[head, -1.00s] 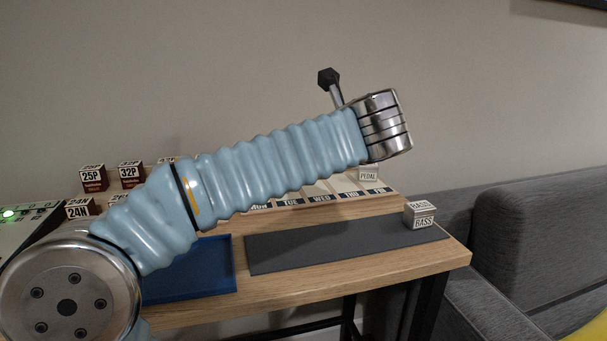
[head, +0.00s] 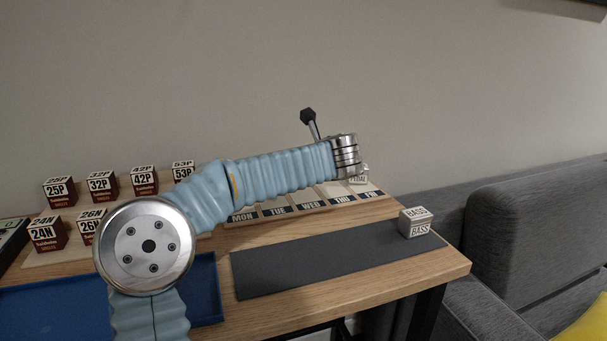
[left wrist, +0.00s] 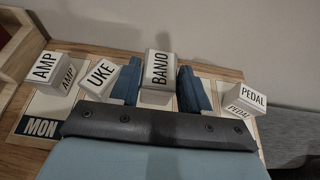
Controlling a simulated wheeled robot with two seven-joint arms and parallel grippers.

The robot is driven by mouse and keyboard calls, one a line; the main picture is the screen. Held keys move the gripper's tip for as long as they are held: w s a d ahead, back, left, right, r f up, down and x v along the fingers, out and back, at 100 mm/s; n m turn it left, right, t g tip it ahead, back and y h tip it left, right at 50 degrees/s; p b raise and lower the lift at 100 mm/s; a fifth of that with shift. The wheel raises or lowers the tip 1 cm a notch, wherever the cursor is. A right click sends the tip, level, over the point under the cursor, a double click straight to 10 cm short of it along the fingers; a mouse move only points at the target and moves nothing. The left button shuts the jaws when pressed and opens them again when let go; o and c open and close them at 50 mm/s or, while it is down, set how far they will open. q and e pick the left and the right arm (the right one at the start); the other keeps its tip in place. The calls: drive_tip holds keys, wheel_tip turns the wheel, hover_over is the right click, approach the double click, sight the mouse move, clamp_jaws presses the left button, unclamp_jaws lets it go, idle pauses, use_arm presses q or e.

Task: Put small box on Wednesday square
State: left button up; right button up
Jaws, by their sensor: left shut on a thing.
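My left gripper (left wrist: 159,84) has its two blue fingers around a white box lettered BANJO (left wrist: 158,68) in the left wrist view. In the head view my arm hides these fingers and the box. The weekday board (head: 227,221) shows MON to FRI labels along its front. The Wednesday square (head: 307,204) shows only its label end, the rest being behind my arm. Whether the BANJO box touches the board I cannot tell. My right gripper is not in view.
A BASS box (head: 415,222) sits on the dark mat's (head: 320,258) right end; the mat is otherwise bare. A blue tray (head: 207,290) lies at left. Several maroon string boxes (head: 100,186) stand at the back left. A grey sofa (head: 530,220) is beyond the table's right edge.

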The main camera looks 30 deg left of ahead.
use_arm(q)
drive_tip(key=shift+w+a+f, duration=0.15)
drive_tip(key=shift+w+f, duration=0.1)
drive_tip(key=shift+f, duration=0.05)
drive_tip(key=f, duration=0.2)
drive_tip(key=shift+w+a+f, duration=0.1)
drive_tip(key=shift+w+f, duration=0.1)
drive_tip(key=shift+f, duration=0.55)
drive_tip(key=shift+f, duration=0.1)
drive_tip(key=o, duration=0.6)
drive_tip(key=shift+f, duration=0.1)
drive_tip(key=o, duration=0.5)
